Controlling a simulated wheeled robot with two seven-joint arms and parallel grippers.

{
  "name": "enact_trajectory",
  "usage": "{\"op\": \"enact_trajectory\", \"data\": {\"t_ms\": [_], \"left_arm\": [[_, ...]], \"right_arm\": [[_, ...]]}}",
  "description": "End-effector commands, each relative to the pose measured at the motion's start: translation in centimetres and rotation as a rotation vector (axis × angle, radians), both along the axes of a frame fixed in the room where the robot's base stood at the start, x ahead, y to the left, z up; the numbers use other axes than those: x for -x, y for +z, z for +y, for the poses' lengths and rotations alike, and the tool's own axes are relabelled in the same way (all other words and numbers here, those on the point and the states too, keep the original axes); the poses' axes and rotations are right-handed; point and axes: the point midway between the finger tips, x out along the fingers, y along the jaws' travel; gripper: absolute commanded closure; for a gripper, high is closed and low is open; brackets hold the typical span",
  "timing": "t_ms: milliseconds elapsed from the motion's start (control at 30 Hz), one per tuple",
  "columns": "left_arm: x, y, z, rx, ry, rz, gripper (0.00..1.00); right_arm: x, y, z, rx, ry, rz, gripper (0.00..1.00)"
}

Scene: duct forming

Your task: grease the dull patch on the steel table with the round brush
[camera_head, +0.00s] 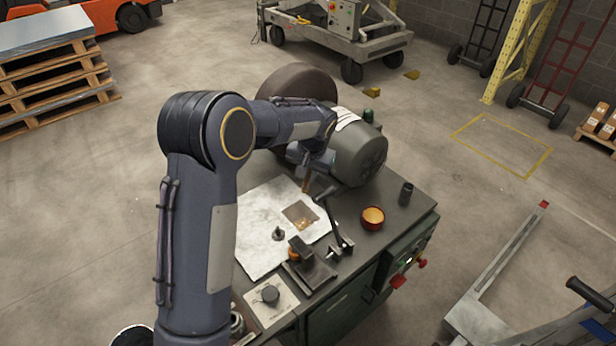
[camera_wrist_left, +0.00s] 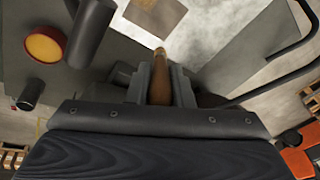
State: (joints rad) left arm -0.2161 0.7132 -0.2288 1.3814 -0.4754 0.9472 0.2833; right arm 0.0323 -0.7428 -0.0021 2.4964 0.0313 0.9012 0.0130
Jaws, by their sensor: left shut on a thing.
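My left gripper (camera_head: 309,168) is shut on the round brush (camera_head: 306,184), which points down toward the table. In the left wrist view the brush's brown handle (camera_wrist_left: 160,82) sits between the two fingers, with a brass-coloured end beyond them; its bristles are hard to make out. The dull brown patch (camera_head: 300,216) lies on a pale shiny sheet on the steel table (camera_head: 395,215), just below the brush. It also shows in the left wrist view (camera_wrist_left: 150,14). I cannot tell whether the brush touches it. A round pot with orange contents (camera_head: 373,217) stands to the right. My right gripper is out of view.
A large grey motor-like cylinder (camera_head: 357,150) stands behind the patch. A dark crank-like bar (camera_head: 335,222) and a small clamp block (camera_head: 309,265) stand close in front and right. A dark cup (camera_head: 406,193) is near the right edge. The sheet's left part is fairly clear.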

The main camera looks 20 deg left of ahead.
Motion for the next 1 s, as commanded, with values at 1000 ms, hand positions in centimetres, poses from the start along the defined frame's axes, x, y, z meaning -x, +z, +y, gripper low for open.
{"op": "enact_trajectory", "data": {"t_ms": [1000], "left_arm": [[-0.1, 3.7, 0.1, -0.002, 0.001, -0.002, 1.00]], "right_arm": [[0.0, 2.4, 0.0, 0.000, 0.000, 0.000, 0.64]]}}
